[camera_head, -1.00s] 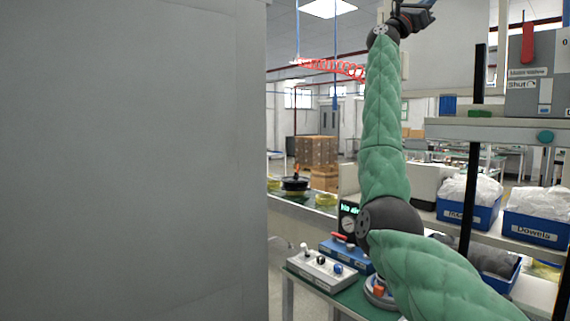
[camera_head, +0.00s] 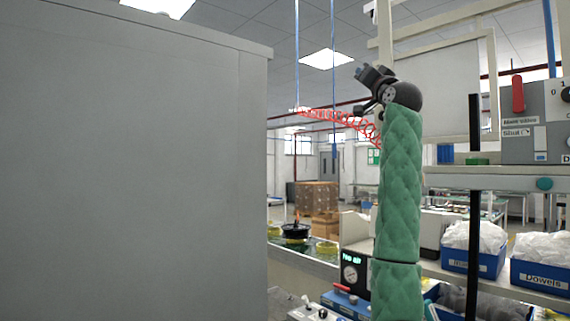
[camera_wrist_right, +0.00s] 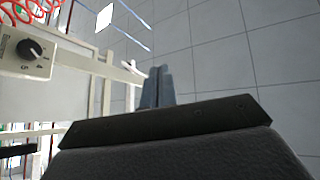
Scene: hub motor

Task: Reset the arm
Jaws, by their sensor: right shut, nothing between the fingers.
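My right arm, in a green quilted sleeve, stands nearly upright in the middle right of the head view. My right gripper (camera_head: 366,74) is at its top, small and dark, raised in front of the ceiling and back wall. In the right wrist view the two grey fingers (camera_wrist_right: 157,86) are together, with nothing between them, pointing toward the ceiling tiles. My left gripper does not show in either view.
A large grey panel (camera_head: 130,170) fills the left of the head view. A red coiled hose (camera_head: 340,118) hangs behind the arm. A shelf (camera_head: 500,181) with a control box (camera_head: 538,118) and blue bins (camera_head: 541,277) stands at right. A dial gauge (camera_head: 350,272) is low beside the arm.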

